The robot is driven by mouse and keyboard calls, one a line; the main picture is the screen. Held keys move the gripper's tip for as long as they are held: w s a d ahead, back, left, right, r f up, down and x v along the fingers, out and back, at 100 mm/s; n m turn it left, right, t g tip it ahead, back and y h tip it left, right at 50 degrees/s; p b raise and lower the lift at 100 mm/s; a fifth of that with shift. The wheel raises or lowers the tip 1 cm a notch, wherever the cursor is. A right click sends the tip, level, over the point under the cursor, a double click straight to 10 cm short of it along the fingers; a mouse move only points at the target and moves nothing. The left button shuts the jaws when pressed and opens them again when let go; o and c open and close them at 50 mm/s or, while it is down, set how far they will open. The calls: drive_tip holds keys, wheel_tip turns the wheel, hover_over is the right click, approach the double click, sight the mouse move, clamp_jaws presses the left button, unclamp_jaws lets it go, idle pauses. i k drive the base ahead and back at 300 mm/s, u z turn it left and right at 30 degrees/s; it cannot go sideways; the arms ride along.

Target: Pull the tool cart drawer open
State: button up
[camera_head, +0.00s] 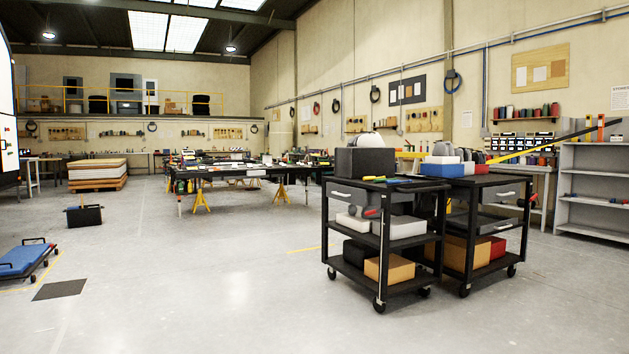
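Two black tool carts on casters stand side by side right of centre. The nearer left cart (379,270) has a grey drawer (362,196) just under its top, with a light bar handle (342,194) on the front; the drawer looks closed. The right cart (468,277) has a similar grey drawer (485,194) with a light handle (506,195); it also looks closed. A dark grey box sits on the left cart's top, and boxes fill both carts' lower shelves. My gripper is not in view.
Open concrete floor lies in front and left of the carts. A blue creeper (23,259) and a dark floor plate (59,290) are at the left. A long worktable (236,172) stands behind; a grey shelf unit (592,188) is at the right.

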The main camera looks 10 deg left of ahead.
sight(356, 195)
drive_tip(key=u, duration=0.55)
drive_tip(key=i, duration=1.95)
drive_tip(key=z, duration=0.25)
drive_tip(key=i, duration=1.3)
drive_tip(key=z, duration=0.5)
